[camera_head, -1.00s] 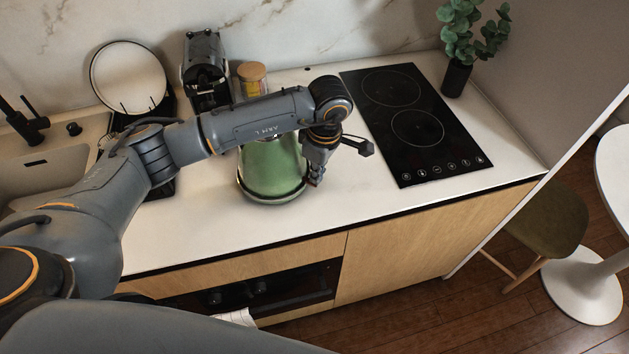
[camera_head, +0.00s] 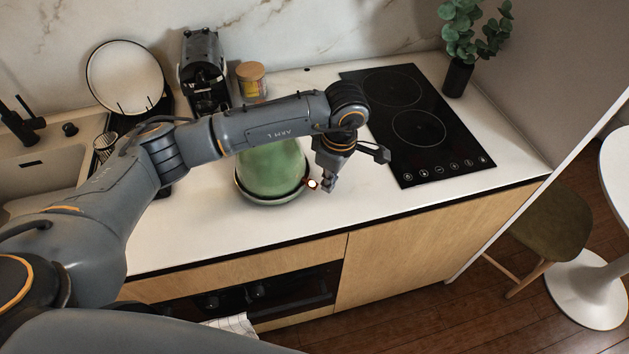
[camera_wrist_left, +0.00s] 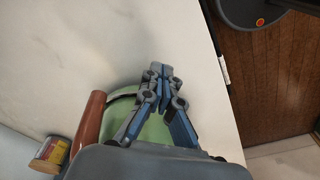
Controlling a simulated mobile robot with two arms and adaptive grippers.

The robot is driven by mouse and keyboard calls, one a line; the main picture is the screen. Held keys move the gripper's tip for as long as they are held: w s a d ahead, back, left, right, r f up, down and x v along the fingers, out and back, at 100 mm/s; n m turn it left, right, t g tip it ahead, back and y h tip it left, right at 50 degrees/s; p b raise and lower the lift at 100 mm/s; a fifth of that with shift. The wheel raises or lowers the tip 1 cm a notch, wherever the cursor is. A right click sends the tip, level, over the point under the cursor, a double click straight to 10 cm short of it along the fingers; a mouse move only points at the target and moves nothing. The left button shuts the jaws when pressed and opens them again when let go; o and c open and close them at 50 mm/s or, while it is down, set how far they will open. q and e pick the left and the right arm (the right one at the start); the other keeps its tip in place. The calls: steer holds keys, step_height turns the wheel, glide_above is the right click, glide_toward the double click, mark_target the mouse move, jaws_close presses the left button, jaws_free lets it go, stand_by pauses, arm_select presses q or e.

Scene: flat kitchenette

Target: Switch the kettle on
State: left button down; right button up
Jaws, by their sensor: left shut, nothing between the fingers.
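The green kettle (camera_head: 272,170) stands upright on the white counter, its top hidden behind my left arm. A small bright white-and-red light (camera_head: 312,184) shows low on its right side, where its switch seems to be. My left gripper (camera_head: 330,187) is shut and empty just right of that light, pointing down; it looks slightly apart from the kettle. In the left wrist view the closed fingers (camera_wrist_left: 160,72) are in front of the green kettle body (camera_wrist_left: 152,130), with a brown handle-like part (camera_wrist_left: 89,122) beside it. My right gripper is not in view.
A black hob (camera_head: 418,125) lies to the right, with a potted plant (camera_head: 458,78) behind it. A coffee machine (camera_head: 204,72) and a lidded jar (camera_head: 251,80) stand behind the arm. The sink (camera_head: 50,165) is at left. The counter's front right is clear.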

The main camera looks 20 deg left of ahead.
arm_select(q)
steer(key=shift+a, duration=0.1)
step_height(320, 180, up, 12)
steer(key=d, duration=0.1)
steer(key=shift+s+d, duration=0.15)
steer(key=shift+d, duration=0.05)
stand_by(0.6)
